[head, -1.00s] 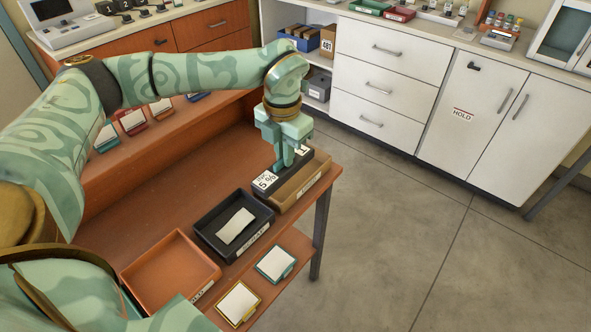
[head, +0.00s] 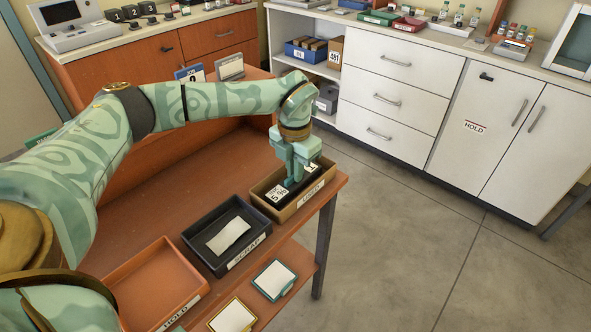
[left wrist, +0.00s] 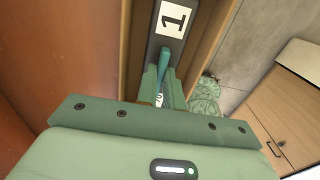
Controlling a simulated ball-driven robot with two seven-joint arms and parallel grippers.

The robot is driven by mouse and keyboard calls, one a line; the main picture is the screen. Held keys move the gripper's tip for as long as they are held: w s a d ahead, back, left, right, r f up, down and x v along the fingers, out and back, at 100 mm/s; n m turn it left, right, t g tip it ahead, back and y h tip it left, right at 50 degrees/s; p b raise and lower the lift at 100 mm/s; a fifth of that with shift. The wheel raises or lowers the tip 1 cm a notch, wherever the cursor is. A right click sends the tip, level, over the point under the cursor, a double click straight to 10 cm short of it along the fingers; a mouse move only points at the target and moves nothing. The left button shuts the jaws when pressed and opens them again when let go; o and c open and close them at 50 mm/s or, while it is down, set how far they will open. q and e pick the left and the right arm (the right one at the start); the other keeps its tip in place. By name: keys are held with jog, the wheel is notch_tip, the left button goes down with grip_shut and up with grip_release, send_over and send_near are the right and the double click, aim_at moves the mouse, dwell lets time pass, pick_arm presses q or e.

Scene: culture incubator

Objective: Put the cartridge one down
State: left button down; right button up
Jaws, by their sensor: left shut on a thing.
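Cartridge one (head: 279,196) is a dark, narrow block with white labels. My left gripper (head: 293,181) is shut on it. The cartridge lies within the walls of the tan tray marked USED (head: 312,194), at the right end of the wooden table. Whether its underside touches the tray floor is hidden. In the left wrist view the cartridge (left wrist: 171,45) shows a "1" label. There it lies between the tray's brown walls, with the gripper fingers (left wrist: 165,85) on it. My right gripper is not in view.
Left of the tan tray stand a black SCRAP tray (head: 199,224) holding a white slip (head: 229,235), and an orange tray (head: 140,283) marked HOLD. Cards lie near the front edge. White cabinets (head: 398,80) stand beyond open floor.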

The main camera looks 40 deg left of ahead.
pick_arm(q)
jog(key=c, duration=1.5)
grip_release()
jog(key=shift+f, duration=0.1)
